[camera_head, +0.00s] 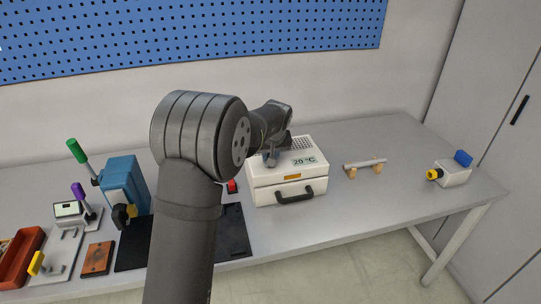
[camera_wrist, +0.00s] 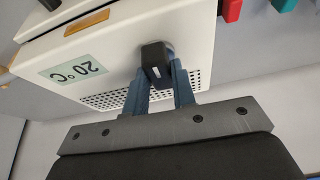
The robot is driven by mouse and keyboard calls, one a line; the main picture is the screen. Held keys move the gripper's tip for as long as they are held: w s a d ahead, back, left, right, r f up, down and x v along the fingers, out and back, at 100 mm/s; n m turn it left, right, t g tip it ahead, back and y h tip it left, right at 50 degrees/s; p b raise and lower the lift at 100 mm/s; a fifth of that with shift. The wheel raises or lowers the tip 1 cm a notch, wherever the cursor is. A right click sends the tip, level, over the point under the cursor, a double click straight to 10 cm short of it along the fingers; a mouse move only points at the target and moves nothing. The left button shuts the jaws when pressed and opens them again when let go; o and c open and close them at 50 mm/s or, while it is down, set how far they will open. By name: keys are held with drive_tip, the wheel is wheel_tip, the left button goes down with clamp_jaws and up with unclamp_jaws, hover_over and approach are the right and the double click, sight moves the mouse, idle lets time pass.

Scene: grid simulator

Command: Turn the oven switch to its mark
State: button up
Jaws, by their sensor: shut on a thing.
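In the wrist view the oven (camera_wrist: 110,45) appears turned, with the display (camera_wrist: 73,71) left of the switch. The oven switch is a black knob (camera_wrist: 153,57) with a short white line on it. My gripper (camera_wrist: 158,72) is shut on the knob, with one blue-grey finger on each side. In the head view my gripper (camera_head: 271,157) is at the oven top's left part and hides the knob. I cannot make out the switch's mark.
A red switch (camera_head: 232,187) is left of the oven. A bar on wooden supports (camera_head: 364,167) and a white box with yellow and blue parts (camera_head: 453,174) stand to the right. A blue machine with a green lever (camera_head: 124,184) stands left. The front right bench is clear.

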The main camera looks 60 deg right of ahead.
drive_tip(key=m, duration=0.2)
drive_tip(key=m+g+h, duration=0.1)
drive_tip(key=m, duration=0.1)
drive_tip(key=shift+w+g, duration=0.15)
drive_tip(key=shift+g, duration=0.15)
drive_tip(key=m+g, duration=0.1)
drive_tip(key=m, duration=0.3)
drive_tip(key=shift+w+m+g, duration=0.15)
drive_tip(key=shift+m+g, duration=0.25)
drive_tip(key=m+g, duration=0.1)
drive_tip(key=m, duration=0.3)
drive_tip(key=shift+w+m+g, duration=0.1)
drive_tip(key=shift+m+g, duration=0.2)
drive_tip(key=shift+g, duration=0.1)
drive_tip(key=shift+m+g+y, duration=0.5)
drive_tip(key=shift+m+g, duration=0.1)
drive_tip(key=shift+m, duration=1.3)
drive_tip(key=o, duration=1)
drive_tip(key=shift+r, duration=0.1)
